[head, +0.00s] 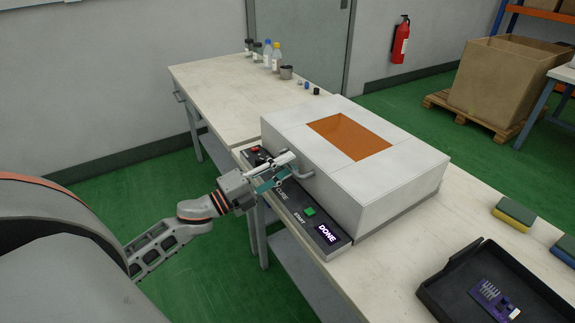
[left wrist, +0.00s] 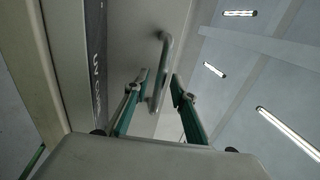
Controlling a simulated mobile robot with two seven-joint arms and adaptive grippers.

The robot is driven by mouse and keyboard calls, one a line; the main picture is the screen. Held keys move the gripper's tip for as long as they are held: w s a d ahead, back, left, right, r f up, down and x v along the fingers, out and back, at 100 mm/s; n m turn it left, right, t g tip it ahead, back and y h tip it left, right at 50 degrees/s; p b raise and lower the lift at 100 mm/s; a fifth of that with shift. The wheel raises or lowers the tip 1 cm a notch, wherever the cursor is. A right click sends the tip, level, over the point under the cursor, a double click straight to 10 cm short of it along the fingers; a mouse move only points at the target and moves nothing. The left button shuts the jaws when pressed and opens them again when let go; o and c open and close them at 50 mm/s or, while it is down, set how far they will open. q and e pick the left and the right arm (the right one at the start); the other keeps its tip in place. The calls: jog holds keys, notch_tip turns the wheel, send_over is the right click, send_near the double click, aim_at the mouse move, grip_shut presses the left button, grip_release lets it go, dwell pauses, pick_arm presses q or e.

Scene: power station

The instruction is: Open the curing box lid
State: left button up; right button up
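The curing box (head: 400,205) is a pale box on the bench, with an orange window (head: 350,137) in its lid (head: 405,165). The lid is shut. A bar handle (head: 302,175) sticks out from the front, and it also shows in the left wrist view (left wrist: 163,62). My left gripper (head: 288,169) is open at the handle. In the left wrist view its two green-sided fingers stand on either side of the bar, with gaps; contact cannot be told. The control panel (head: 290,205) below has a green START button (head: 310,211) and a display (head: 327,234) reading DONE. My right gripper is out of view.
The bench (head: 225,92) carries bottles (head: 276,60) and a small metal cup (head: 286,72) at the back. A black tray (head: 455,287) with a purple circuit board (head: 488,292) lies at the front right, near sponges (head: 515,212). The space above the lid is clear.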

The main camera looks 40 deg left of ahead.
pick_arm(q)
jog(key=shift+w+d, duration=0.15)
jog(key=shift+w, duration=0.2)
grip_shut()
jog(key=shift+r, duration=0.1)
